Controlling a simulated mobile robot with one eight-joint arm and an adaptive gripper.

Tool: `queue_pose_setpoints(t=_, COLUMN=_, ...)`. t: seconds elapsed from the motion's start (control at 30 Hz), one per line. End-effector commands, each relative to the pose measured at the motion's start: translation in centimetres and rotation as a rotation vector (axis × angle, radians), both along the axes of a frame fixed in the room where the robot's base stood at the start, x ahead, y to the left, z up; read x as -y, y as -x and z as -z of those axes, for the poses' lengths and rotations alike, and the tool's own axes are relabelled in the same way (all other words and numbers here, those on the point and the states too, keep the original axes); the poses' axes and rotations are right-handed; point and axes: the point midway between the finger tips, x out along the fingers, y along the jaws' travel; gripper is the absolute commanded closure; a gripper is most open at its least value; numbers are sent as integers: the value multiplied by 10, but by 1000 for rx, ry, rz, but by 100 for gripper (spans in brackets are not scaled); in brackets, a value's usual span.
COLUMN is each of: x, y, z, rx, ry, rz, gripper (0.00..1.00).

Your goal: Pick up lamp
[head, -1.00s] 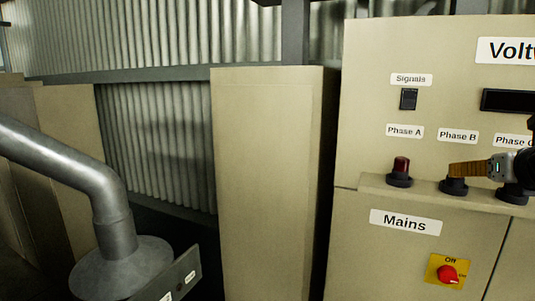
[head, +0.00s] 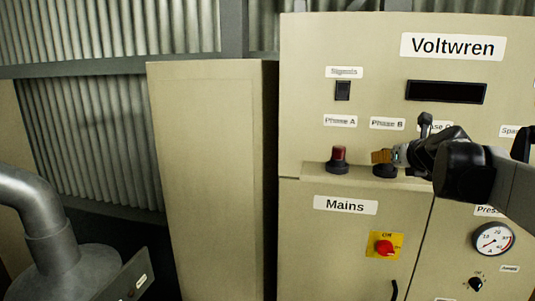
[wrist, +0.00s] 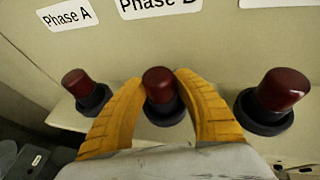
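Several red-capped lamps with black round bases stand on a ledge of the beige cabinet. The middle lamp (wrist: 160,88), under the Phase B label, is between the two yellow fingers of my gripper (wrist: 159,80). The fingertips are at its sides; I cannot tell whether both touch it. In the head view my gripper (head: 382,157) is at the Phase B lamp's base (head: 385,171) and hides its red cap. The Phase A lamp (head: 338,158) stands to the left; it also shows in the wrist view (wrist: 80,85). Another lamp (wrist: 277,98) stands to the right.
The cabinet (head: 300,100) rises behind the ledge (head: 315,171). A Mains switch (head: 384,246) and a pressure gauge (head: 493,239) are below. A plain beige cabinet (head: 205,180) and a grey pipe (head: 35,205) stand to the left.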

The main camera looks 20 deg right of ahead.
Motion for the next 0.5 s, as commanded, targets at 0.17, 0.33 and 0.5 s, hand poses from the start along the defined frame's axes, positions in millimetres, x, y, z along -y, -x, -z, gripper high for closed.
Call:
queue_pose_setpoints(t=0.17, x=0, y=0, z=1, rx=-1, ry=0, rz=-1, gripper=97)
queue_pose_setpoints(t=0.33, x=0, y=0, z=1, rx=-1, ry=0, rz=-1, gripper=97)
queue_pose_setpoints(t=0.5, x=0, y=0, z=-6, rx=-1, ry=0, rz=-1, gripper=97)
